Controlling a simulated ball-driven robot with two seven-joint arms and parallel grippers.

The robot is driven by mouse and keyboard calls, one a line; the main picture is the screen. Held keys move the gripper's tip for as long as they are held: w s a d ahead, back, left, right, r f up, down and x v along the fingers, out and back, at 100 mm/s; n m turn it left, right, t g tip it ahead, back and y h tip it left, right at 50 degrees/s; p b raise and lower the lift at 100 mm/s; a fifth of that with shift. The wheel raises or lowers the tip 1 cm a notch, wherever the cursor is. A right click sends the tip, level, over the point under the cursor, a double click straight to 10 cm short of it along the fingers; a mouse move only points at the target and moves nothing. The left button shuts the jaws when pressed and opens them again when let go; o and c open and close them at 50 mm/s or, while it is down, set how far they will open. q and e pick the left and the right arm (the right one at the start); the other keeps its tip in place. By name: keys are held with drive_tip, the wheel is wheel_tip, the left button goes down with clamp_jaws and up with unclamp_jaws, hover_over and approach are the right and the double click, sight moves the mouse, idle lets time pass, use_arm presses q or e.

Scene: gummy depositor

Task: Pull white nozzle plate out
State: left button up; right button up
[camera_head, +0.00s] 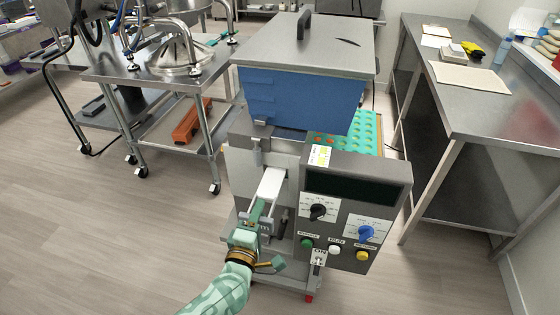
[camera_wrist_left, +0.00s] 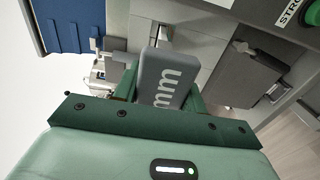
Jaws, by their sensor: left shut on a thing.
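The white nozzle plate (camera_head: 269,187) sticks out of the front left of the depositor machine (camera_head: 262,155), below the blue hopper. My left gripper (camera_head: 258,212) is shut on the plate's near end. The far part of the plate is hidden in the machine. My right gripper is in neither view.
The control panel (camera_head: 355,195) with knobs and buttons stands just right of the plate. The blue hopper (camera_head: 300,100) is above. A green mould tray (camera_head: 366,130) lies behind the panel. A steel table (camera_head: 490,105) stands right, a wheeled cart (camera_head: 150,70) left. The floor at left is clear.

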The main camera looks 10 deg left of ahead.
use_arm(q)
drive_tip(key=s+p, duration=0.3)
drive_tip(key=s, duration=1.9)
drive_tip(key=shift+s+a, duration=0.2)
drive_tip(key=shift+a, duration=0.2)
idle(2.1)
drive_tip(key=o, duration=0.5)
clamp_jaws()
